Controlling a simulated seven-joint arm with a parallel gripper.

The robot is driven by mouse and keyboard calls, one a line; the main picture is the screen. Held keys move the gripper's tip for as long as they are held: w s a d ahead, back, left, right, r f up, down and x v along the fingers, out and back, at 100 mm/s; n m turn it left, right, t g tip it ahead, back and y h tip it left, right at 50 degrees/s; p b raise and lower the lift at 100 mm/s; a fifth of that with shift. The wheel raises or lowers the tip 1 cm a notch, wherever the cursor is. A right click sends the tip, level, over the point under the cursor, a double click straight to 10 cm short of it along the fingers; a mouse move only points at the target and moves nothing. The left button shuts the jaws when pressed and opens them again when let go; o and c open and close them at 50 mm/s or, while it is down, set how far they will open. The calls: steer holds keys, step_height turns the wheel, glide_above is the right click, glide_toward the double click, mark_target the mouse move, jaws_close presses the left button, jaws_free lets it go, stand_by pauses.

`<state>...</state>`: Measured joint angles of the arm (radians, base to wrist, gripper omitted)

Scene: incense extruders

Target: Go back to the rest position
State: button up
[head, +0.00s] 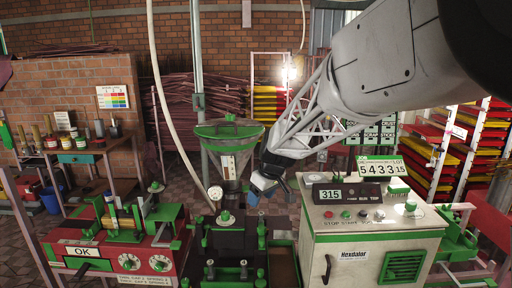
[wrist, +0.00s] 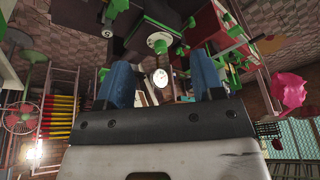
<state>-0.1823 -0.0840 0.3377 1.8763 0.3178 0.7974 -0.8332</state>
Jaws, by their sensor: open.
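My gripper (head: 262,188) is at the end of my grey arm, which reaches in from the upper right of the head view. It hangs above the dark machine with green fittings (head: 232,240) and in front of the green-rimmed hopper (head: 229,132). In the wrist view my gripper (wrist: 161,85) shows two blue fingertips spread apart with nothing held between them. A round white gauge (wrist: 161,78) shows between the fingers, beyond them.
The control cabinet (head: 362,238) reading 315 stands close right of my gripper. A red machine marked OK (head: 95,262) stands at left. A white hose (head: 158,80) hangs left of the hopper. Racks of red and yellow trays (head: 475,140) stand at right.

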steer(key=s+d+r+m+h, duration=0.1)
steer(key=s+d+r+m, duration=0.1)
steer(key=s+d, duration=0.5)
steer(key=s+d+r+m, duration=0.3)
steer(key=s, duration=0.9)
steer(key=s+d+f+m+h, duration=0.1)
steer(key=s+d+m, duration=0.1)
steer(key=s, duration=0.7)
steer(key=s+d+f+m+h, duration=0.1)
steer(key=s+d, duration=0.4)
steer(key=s, duration=0.5)
steer(key=shift+s+f+m, duration=0.3)
steer(key=shift+f+m, duration=0.15)
steer(key=shift+m, duration=0.35)
